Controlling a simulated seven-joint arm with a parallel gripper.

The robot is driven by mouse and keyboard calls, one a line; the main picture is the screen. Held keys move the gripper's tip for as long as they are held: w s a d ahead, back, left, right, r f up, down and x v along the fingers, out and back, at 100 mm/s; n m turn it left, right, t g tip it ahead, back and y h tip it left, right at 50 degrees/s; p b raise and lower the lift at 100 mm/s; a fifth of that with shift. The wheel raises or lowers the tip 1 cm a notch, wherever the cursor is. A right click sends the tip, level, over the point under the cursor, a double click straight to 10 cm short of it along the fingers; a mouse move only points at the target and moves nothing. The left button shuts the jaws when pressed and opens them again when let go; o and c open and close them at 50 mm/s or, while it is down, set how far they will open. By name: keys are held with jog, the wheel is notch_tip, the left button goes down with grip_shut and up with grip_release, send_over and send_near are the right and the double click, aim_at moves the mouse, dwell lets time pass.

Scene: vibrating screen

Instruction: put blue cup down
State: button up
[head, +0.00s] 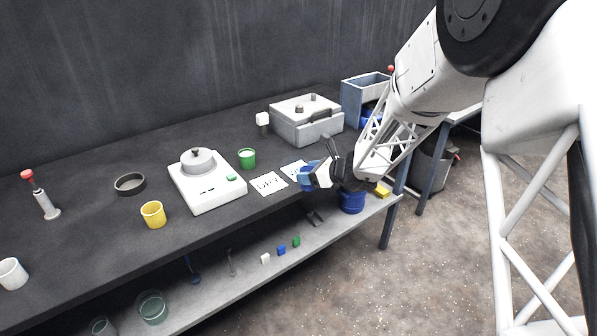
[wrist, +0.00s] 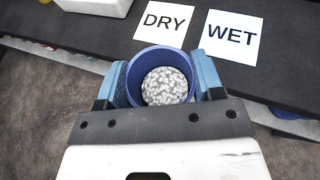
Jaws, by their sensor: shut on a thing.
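The blue cup (wrist: 144,61) is between the fingers of my gripper (wrist: 160,88) in the wrist view, with grey-white speckled material inside. My gripper is shut on it. In the head view the blue cup (head: 306,178) is held by my gripper (head: 316,176) at the front edge of the dark table (head: 90,215). A DRY card (wrist: 166,22) and a WET card (wrist: 231,37) lie on the table just beyond the cup. In the head view my gripper partly hides the cup.
A white scale (head: 212,199) and a green cup (head: 247,158) stand left of the cards. A yellow cup (head: 153,214) stands further left. A grey lidded box (head: 306,124) stands behind the cards. A lower shelf (head: 215,284) runs under the table.

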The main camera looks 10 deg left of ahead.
jog(key=shift+w, duration=0.1)
jog(key=w+a, duration=0.1)
jog(key=w, duration=0.3)
jog(key=w+a+f, duration=0.1)
jog(key=w+a, duration=0.1)
jog(key=w, duration=0.3)
jog(key=w+a, duration=0.2)
jog(key=w, duration=0.3)
jog(key=shift+f, duration=0.2)
jog(key=shift+w+a, duration=0.2)
jog(key=shift+w, duration=0.25)
jog(key=shift+c, duration=1.4)
jog(key=shift+f, duration=1.8)
jog(key=shift+f, duration=0.15)
jog(key=o, duration=1.2)
